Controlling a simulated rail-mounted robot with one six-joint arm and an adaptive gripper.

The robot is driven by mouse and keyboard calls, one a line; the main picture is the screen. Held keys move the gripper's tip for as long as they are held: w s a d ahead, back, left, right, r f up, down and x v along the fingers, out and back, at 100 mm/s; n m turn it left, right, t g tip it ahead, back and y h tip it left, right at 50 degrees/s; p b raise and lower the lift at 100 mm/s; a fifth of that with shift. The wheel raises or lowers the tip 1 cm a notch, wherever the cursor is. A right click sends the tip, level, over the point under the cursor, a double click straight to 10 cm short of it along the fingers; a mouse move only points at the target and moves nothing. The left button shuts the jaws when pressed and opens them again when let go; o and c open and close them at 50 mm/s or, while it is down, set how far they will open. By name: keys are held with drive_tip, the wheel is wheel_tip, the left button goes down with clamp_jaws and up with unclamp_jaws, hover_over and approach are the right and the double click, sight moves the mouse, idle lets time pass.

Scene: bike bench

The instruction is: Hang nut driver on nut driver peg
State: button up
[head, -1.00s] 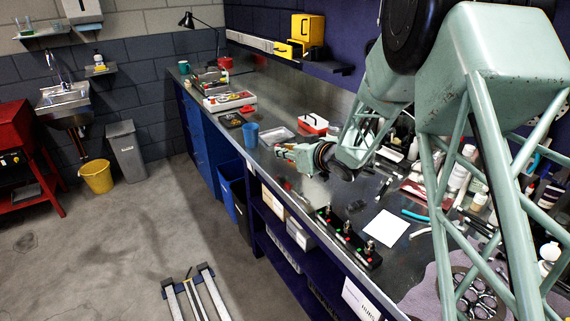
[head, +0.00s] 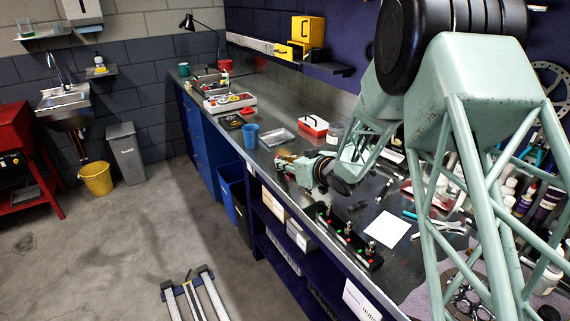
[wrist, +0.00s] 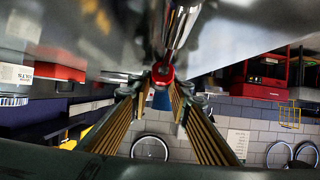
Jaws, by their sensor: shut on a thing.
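My gripper (head: 290,164) is over the workbench, left of my forearm, and small in the head view. In the wrist view its two ribbed fingers (wrist: 163,84) close toward a red piece with a bright metal shaft (wrist: 180,28), apparently the nut driver. The rest of the tool is hidden or too small to make out in the head view. I cannot single out the nut driver peg. A black rail (head: 338,241) with several upright metal pieces and red and green dots lies at the bench's front edge.
A white sheet (head: 387,229) lies right of the rail. A blue cup (head: 251,136), a grey tray (head: 277,138) and a red-and-white box (head: 314,125) stand beyond my gripper. Bottles and tools crowd the bench's right side. The floor in front is mostly clear.

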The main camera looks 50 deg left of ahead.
drive_tip(key=shift+f, duration=0.1)
idle(0.3)
drive_tip(key=o, duration=0.9)
drive_tip(key=p+v, duration=0.2)
drive_tip(key=v, duration=1.1)
drive_tip(key=shift+d, duration=0.35)
drive_tip(key=shift+w, duration=0.1)
